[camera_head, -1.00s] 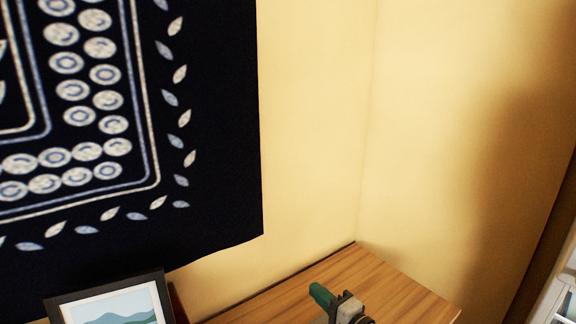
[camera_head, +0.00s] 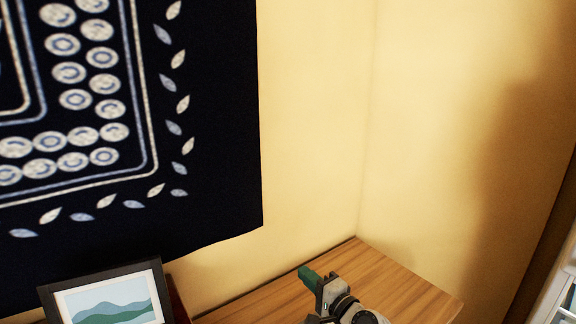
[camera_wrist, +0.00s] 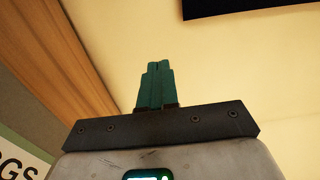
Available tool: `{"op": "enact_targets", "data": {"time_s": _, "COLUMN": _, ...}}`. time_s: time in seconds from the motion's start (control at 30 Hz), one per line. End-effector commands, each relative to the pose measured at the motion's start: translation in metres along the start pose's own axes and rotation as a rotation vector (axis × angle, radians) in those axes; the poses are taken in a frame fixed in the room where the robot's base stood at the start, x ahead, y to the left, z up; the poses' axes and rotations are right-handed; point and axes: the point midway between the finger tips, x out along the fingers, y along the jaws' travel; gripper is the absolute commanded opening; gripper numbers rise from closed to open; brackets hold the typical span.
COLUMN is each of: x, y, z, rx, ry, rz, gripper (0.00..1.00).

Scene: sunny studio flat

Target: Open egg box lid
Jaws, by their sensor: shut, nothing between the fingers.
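Part of a pale panel with dark letters reading "GS" (camera_wrist: 18,158) shows at the lower left of the wrist view, probably the egg box; the rest of it is cut off, and its lid cannot be made out. No egg box shows in the head view. My gripper (camera_wrist: 157,72) has green fingers, which are together with nothing between them in the wrist view. In the head view my gripper (camera_head: 306,272) is at the bottom, over the wooden top, pointing up and left. It is apart from the lettered panel.
A wooden top (camera_head: 400,290) runs into the wall corner, and its visible right part is bare. A framed landscape picture (camera_head: 105,305) stands at the lower left. A dark patterned cloth (camera_head: 215,190) hangs on the yellow wall. A pale shelf-like thing (camera_head: 560,300) is at the lower right.

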Motion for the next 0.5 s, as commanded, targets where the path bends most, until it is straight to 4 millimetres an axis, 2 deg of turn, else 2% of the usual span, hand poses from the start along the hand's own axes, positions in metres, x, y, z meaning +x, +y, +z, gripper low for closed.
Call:
{"op": "enact_targets", "data": {"time_s": 0.27, "x": 0.001, "y": 0.002, "z": 0.000, "rx": 0.000, "ry": -0.001, "rz": 0.000, "gripper": 0.00}}
{"op": "enact_targets", "data": {"time_s": 0.5, "x": 0.012, "y": 0.010, "z": 0.001, "rx": 0.000, "ry": -0.002, "rz": 0.000, "gripper": 0.00}}
